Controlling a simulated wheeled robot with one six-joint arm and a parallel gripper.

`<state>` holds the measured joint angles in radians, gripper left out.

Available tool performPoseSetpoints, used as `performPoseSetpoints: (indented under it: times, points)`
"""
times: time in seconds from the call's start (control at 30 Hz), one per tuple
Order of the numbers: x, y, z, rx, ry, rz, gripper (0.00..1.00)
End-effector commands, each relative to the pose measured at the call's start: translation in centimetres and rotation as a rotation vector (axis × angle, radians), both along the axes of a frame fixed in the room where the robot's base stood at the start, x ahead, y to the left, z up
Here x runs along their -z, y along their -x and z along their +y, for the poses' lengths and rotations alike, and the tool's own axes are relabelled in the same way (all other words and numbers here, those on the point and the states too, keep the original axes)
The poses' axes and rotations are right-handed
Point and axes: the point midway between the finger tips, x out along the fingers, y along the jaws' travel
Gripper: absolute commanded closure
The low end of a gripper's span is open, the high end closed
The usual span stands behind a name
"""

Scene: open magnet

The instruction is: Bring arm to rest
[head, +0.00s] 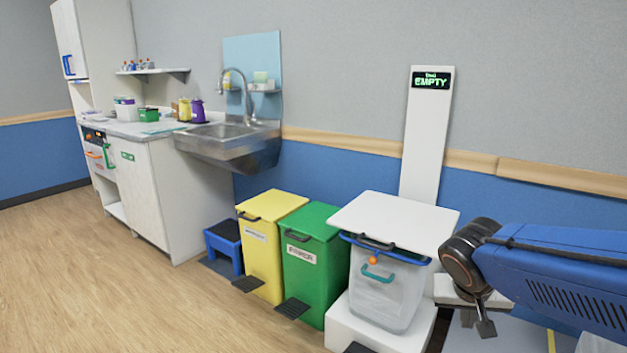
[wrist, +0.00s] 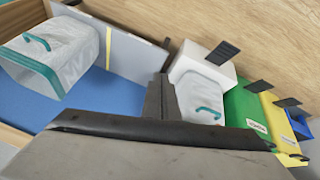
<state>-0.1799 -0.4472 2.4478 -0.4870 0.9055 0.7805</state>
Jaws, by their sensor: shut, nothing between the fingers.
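My blue arm comes in from the right edge in the head view, with a dark joint at its end. My gripper (head: 485,326) hangs down below that joint, to the right of the white-lidded bin, and appears apart from it. In the wrist view my gripper (wrist: 160,98) shows its fingers together with nothing between them. Part of the gripper is hard to make out in the head view.
A clear bin with a white lid (head: 396,218) stands on a white base beside a green bin (head: 311,262) and a yellow bin (head: 262,245). A post with a display reading EMPTY (head: 432,80) rises behind. A second clear bin (wrist: 55,60) shows at left in the wrist view. Floor at left is clear.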

Motion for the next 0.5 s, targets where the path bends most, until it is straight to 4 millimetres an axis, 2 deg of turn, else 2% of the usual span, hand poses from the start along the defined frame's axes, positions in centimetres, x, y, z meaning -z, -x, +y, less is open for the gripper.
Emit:
performPoseSetpoints:
  times: [0.1, 0.3, 0.5]
  points:
    - [-0.5, 3.2, 0.0, -0.065, -0.049, 0.018, 1.0]
    - [-0.8, 7.7, 1.2, -0.207, -0.126, 0.024, 1.0]
    - [-1.1, 10.6, 2.7, -0.33, -0.172, 0.003, 1.0]
